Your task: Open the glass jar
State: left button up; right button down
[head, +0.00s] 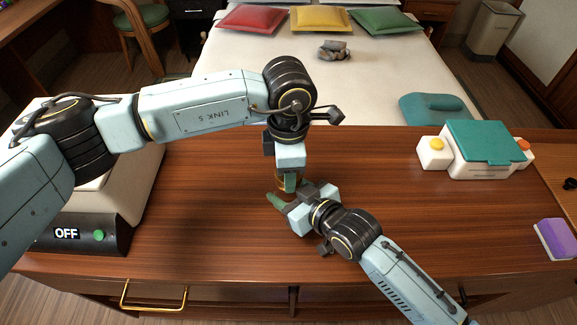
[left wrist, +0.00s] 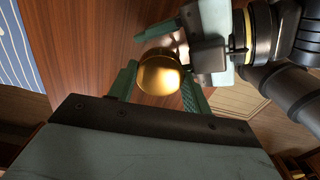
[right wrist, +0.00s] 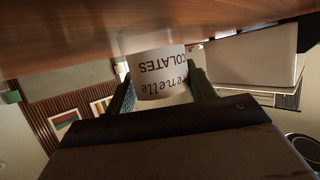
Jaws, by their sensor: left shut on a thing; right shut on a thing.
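The glass jar is mostly hidden behind my grippers in the head view. A strip of its gold lid (head: 280,183) shows there. In the left wrist view the round gold lid (left wrist: 160,74) sits between the fingers of my left gripper (left wrist: 158,88), which is shut on it from above. In the right wrist view the jar's white label (right wrist: 160,76), with dark lettering upside down in the picture, sits between the fingers of my right gripper (right wrist: 162,92), which is shut on the jar's body from the side. I cannot tell whether the lid has turned.
The wooden counter (head: 390,230) is clear around the jar. A white device with an OFF display (head: 67,234) stands at left. A white box with a teal lid (head: 488,142) stands at right, with a purple sponge-like block (head: 556,238) near the right edge. A bed lies behind.

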pick_arm(q)
jog(key=o, duration=1.1)
jog(key=shift+r, duration=0.1)
notch_tip(320, 180, up, 4)
jog(key=shift+r, duration=0.15)
jog(key=shift+c, duration=0.5)
notch_tip(320, 180, up, 2)
jog(key=m, duration=0.7)
jog(key=r+m, duration=0.1)
jog(key=m, duration=0.1)
jog(key=shift+r, duration=0.15)
jog(key=shift+m, duration=0.3)
notch_tip(320, 180, down, 8)
jog(key=shift+r, duration=0.1)
